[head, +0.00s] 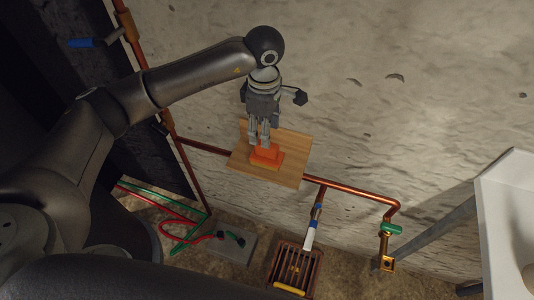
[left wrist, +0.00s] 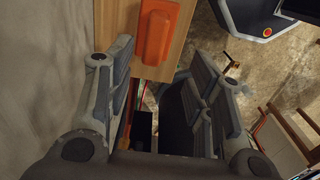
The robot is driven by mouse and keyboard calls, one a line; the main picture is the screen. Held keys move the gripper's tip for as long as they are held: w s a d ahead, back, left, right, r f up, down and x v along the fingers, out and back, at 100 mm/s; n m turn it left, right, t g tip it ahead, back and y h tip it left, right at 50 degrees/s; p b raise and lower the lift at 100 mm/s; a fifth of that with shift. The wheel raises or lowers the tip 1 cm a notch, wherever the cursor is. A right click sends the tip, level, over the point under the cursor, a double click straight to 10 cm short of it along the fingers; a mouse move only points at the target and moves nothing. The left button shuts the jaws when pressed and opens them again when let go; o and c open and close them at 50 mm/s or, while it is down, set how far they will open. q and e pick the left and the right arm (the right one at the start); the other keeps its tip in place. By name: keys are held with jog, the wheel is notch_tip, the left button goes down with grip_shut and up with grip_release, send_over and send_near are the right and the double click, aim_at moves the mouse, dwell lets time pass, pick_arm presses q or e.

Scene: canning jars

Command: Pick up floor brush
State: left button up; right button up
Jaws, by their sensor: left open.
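An orange block-like object (head: 266,156), which may be the floor brush, lies on a wooden board (head: 293,172) against the rough wall. No bristles show. It also shows in the left wrist view (left wrist: 160,28), at the top between my fingers. My left gripper (head: 259,140) points down at the orange object, with its fingertips close to it. In the left wrist view its fingers (left wrist: 163,65) are spread wide, with nothing held. I cannot tell from these views whether a fingertip touches the object. My right gripper is not in view.
A slatted rack (head: 279,268), a grey box (head: 229,246) and red and green hoses lie below. A white basin (head: 490,215) stands at the right.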

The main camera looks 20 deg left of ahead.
aim_at(267, 154)
pick_arm(q)
notch_tip(267, 154, down, 3)
jog(key=f, duration=0.1)
jog(key=f+p, duration=0.2)
jog(key=f, duration=0.1)
jog(key=shift+w+d+f, duration=0.1)
jog(key=shift+w+d, duration=0.1)
jog(key=shift+w, duration=0.15)
jog(key=shift+f, duration=0.55)
grip_shut()
